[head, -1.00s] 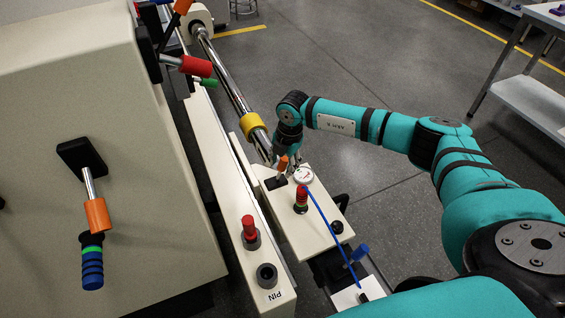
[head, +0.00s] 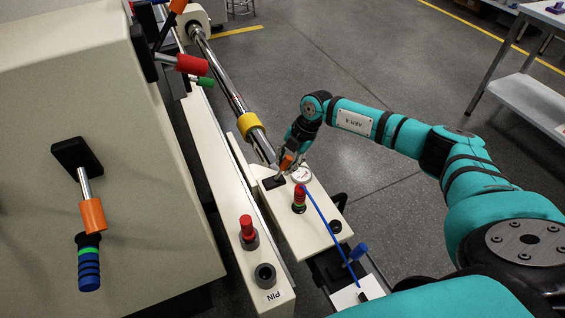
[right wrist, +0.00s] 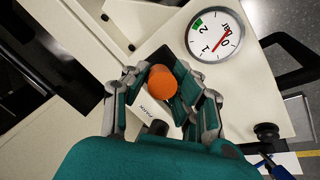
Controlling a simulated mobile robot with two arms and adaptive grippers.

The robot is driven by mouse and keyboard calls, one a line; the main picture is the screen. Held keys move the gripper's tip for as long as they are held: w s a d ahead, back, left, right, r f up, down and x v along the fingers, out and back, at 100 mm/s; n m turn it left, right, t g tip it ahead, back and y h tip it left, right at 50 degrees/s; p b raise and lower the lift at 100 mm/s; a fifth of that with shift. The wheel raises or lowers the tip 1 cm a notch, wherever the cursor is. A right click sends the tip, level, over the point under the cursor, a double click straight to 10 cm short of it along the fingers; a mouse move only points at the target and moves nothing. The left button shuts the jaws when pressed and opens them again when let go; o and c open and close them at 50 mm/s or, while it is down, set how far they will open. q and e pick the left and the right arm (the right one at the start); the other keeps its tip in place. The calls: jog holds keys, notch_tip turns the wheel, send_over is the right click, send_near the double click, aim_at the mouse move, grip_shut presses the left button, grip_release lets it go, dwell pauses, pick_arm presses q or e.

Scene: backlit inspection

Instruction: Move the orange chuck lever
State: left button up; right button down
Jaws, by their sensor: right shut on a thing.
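An orange-gripped lever (head: 287,161) rises from a black base plate (head: 270,183) on the cream carriage top. My right gripper (head: 290,157) is at this lever. In the right wrist view the fingers of my right gripper (right wrist: 165,88) close around the round orange grip (right wrist: 162,81) from both sides. The lever leans to the right in the head view. A second orange-gripped lever (head: 93,214) hangs from a black plate on the cream cabinet at left, untouched.
A round pressure gauge (head: 301,174) stands close right of the held lever; it also shows in the right wrist view (right wrist: 214,35). Near it are a red-topped knob (head: 299,198) and a blue rod (head: 330,236). A shiny bar with a yellow collar (head: 248,124) runs behind.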

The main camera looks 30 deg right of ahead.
jog(key=c, duration=1.1)
grip_release()
jog(key=shift+d, duration=0.1)
jog(key=v, duration=1.2)
jog(key=shift+d, duration=0.15)
jog(key=shift+f, duration=0.1)
